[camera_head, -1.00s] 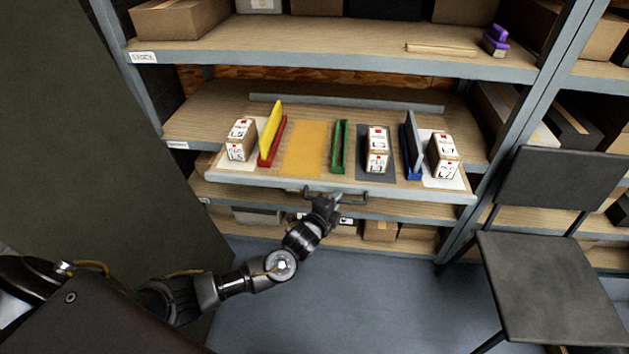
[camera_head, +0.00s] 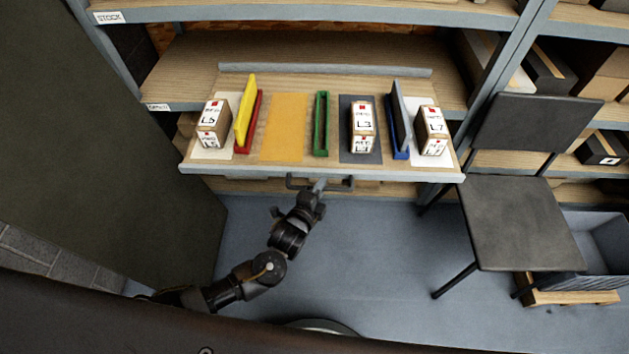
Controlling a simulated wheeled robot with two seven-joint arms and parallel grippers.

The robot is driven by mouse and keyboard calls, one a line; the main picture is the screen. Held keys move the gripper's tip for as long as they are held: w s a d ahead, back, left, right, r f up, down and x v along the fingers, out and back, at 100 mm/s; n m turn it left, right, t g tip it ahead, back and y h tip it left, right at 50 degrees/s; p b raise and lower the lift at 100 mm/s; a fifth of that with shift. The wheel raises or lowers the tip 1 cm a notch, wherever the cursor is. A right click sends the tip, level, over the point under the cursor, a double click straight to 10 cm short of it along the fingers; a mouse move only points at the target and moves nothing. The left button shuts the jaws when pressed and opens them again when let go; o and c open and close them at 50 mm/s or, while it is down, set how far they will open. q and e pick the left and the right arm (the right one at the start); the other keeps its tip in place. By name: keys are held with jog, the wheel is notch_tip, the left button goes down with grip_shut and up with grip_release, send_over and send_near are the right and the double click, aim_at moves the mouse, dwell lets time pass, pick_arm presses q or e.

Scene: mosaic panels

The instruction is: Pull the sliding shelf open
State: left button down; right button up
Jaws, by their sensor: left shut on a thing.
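The sliding shelf (camera_head: 290,135) is a wooden board with a grey front edge, standing out in front of the rack. It bears white boxes marked L5 (camera_head: 213,124), L3 (camera_head: 363,127) and L7 (camera_head: 432,130), a yellow mat (camera_head: 286,127), and red, green and blue holders with a yellow panel (camera_head: 246,108) and a grey panel (camera_head: 400,112). A grey bar handle (camera_head: 341,184) runs below the front edge. My left gripper (camera_head: 318,186) is shut on the handle near its middle; its fingertips are small in the picture. My right gripper is not in view.
A dark chair (camera_head: 522,222) stands close at the right of the shelf. A grey bin (camera_head: 597,240) sits on a wooden pallet behind it. A large dark panel (camera_head: 95,120) closes off the left. The blue-grey floor below the shelf is clear.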

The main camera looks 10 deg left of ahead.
pick_arm(q)
jog(key=shift+f, duration=0.15)
jog(key=c, duration=1.5)
grip_release()
jog(key=shift+o, duration=0.2)
jog(key=shift+s, duration=0.1)
jog(key=v, duration=1)
jog(key=shift+s+a, duration=0.15)
jog(key=shift+s, duration=0.2)
